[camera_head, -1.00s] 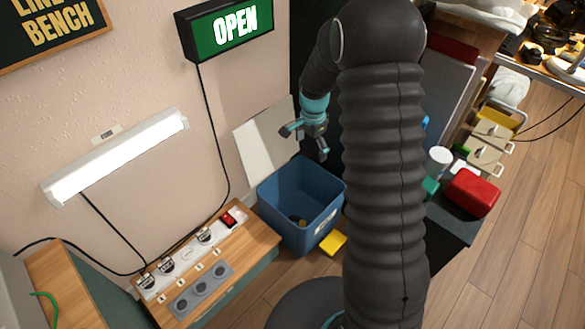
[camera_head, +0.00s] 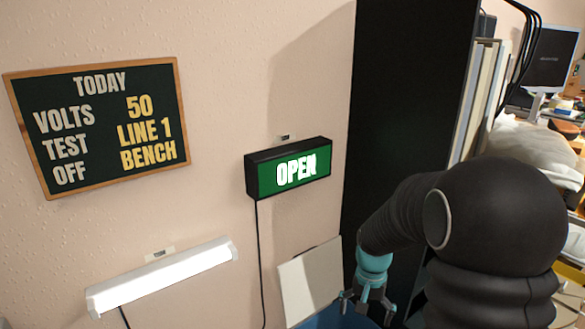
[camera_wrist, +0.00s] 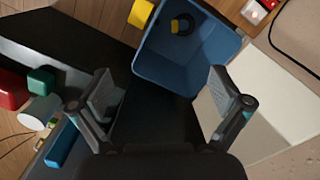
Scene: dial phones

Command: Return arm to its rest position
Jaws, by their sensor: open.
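My gripper (camera_head: 366,304) hangs at the end of my dark arm, low in the head view. It points downward in front of a pale panel leaning on the wall. In the wrist view my gripper (camera_wrist: 160,108) shows its two fingers spread wide apart with nothing between them. Beyond the fingers lie a dark surface and a blue bin (camera_wrist: 185,50). A dark ring-shaped thing and something yellow lie inside the bin. My arm's upper part fills the lower right of the head view.
A lit OPEN sign (camera_head: 290,170), a chalkboard (camera_head: 98,125) and a white lamp (camera_head: 165,276) are on the wall. A tall black cabinet (camera_head: 405,110) stands behind my arm. A red thing (camera_wrist: 12,90) and a white cylinder (camera_wrist: 40,112) are at the left of the wrist view.

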